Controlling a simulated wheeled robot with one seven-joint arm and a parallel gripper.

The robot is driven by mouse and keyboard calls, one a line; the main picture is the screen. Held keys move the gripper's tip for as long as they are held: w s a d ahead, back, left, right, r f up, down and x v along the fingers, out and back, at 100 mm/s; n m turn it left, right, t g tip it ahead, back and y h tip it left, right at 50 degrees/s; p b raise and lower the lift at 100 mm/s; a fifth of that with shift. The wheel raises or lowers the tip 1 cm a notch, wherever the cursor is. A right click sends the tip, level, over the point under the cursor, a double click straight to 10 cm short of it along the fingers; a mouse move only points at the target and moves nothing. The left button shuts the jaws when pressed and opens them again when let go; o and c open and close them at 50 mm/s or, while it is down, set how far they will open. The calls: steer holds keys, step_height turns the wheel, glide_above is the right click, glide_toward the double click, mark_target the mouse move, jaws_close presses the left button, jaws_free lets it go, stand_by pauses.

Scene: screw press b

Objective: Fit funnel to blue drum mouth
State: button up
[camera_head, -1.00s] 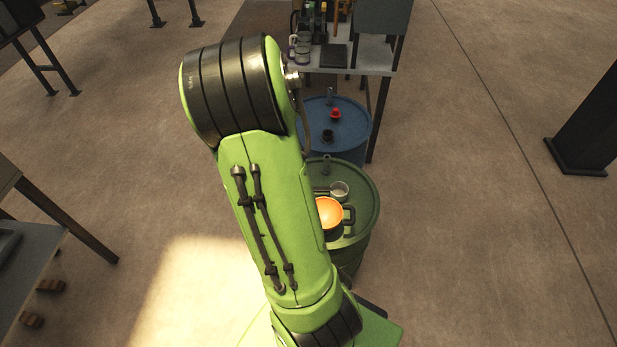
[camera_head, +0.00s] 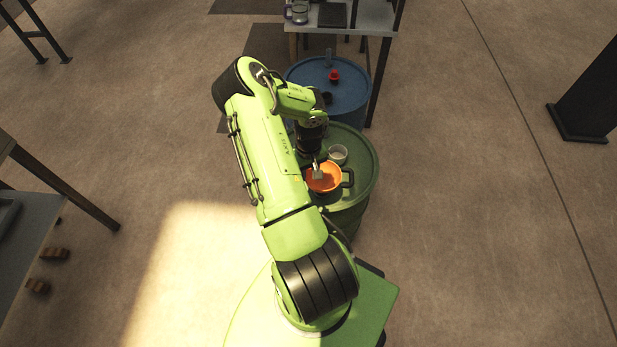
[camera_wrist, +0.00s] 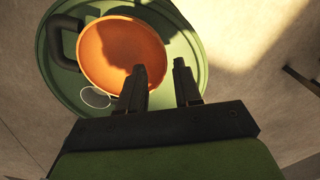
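The orange funnel (camera_head: 324,176) sits on the green drum lid, wide bowl up; its lower part is hidden. In the wrist view the funnel (camera_wrist: 122,52) lies beyond my fingers and to their left. My gripper (camera_head: 317,172) is over the funnel in the head view. In the wrist view my gripper (camera_wrist: 160,85) is open, with an empty gap between the two dark fingers. The left finger overlaps the funnel's rim in the picture; I cannot tell if they touch. The blue drum (camera_head: 345,88) stands behind the green one. A dark round mouth (camera_head: 327,98) shows on its top.
A red cap (camera_head: 334,76) is on the blue drum. A workbench (camera_head: 372,18) stands behind. Open floor lies to the right.

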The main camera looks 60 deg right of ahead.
mark_target(309, 177)
step_height(309, 177, down, 3)
steer(key=shift+f, duration=0.15)
steer(key=shift+c, duration=0.2)
steer(key=c, duration=0.6)
